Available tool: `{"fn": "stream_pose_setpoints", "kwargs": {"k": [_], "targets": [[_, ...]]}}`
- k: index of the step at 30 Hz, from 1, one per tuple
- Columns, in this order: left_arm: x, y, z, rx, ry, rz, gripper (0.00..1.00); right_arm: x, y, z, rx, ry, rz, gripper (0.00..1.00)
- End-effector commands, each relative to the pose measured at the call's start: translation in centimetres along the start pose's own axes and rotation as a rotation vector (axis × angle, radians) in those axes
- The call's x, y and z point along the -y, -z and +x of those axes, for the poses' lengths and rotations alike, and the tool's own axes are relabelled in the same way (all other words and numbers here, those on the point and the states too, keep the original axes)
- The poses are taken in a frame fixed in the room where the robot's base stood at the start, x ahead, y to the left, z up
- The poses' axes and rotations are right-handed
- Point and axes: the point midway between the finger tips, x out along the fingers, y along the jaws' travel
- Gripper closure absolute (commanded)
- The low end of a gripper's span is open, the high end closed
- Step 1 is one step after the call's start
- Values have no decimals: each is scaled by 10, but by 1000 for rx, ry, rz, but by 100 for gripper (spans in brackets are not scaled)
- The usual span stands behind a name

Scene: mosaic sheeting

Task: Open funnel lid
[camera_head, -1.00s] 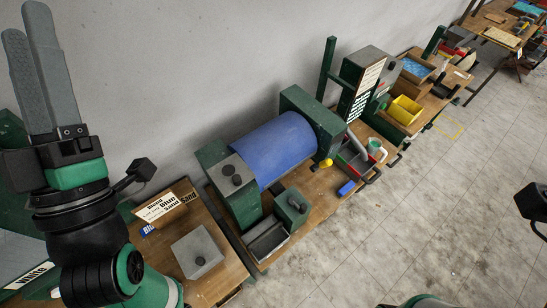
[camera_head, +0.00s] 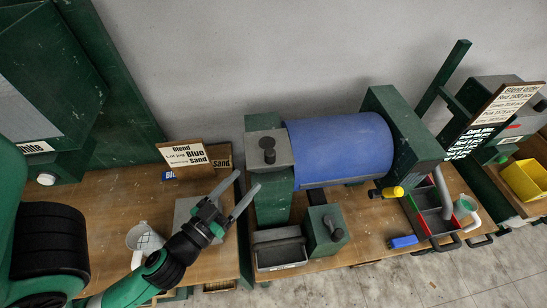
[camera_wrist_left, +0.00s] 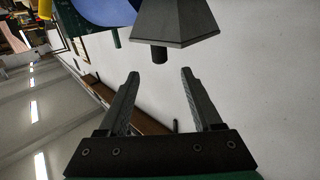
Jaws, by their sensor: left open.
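The funnel lid (camera_head: 262,149) is a grey slab with a dark knob (camera_head: 268,150) on top. It lies flat over the green funnel housing at the left end of the blue drum (camera_head: 342,150). My left gripper (camera_head: 249,180) is open and empty, just left of and in front of the lid in the head view. In the left wrist view, the grey sloped funnel piece (camera_wrist_left: 176,22) with its dark knob (camera_wrist_left: 160,54) is ahead of the open fingers (camera_wrist_left: 159,73). The knob is not between them. My right gripper is not in view.
A grey box (camera_head: 185,212) stands behind my left wrist, partly hidden. A grey tray (camera_head: 280,256) and green box (camera_head: 326,232) sit below the drum.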

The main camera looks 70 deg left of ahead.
Motion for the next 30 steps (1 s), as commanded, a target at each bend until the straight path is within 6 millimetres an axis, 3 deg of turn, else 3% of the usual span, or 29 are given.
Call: {"fn": "stream_pose_setpoints", "kwargs": {"k": [9, 13, 21, 30], "targets": [[1, 0, 28, -7, 3, -4, 34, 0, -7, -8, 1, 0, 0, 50], [1, 10, 61, -7, 4, -3, 34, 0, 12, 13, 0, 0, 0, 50], [0, 3, 108, -5, -1, 0, 34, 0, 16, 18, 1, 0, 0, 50], [-1, 1, 114, -3, -3, 0, 34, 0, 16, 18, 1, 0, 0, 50]]}}
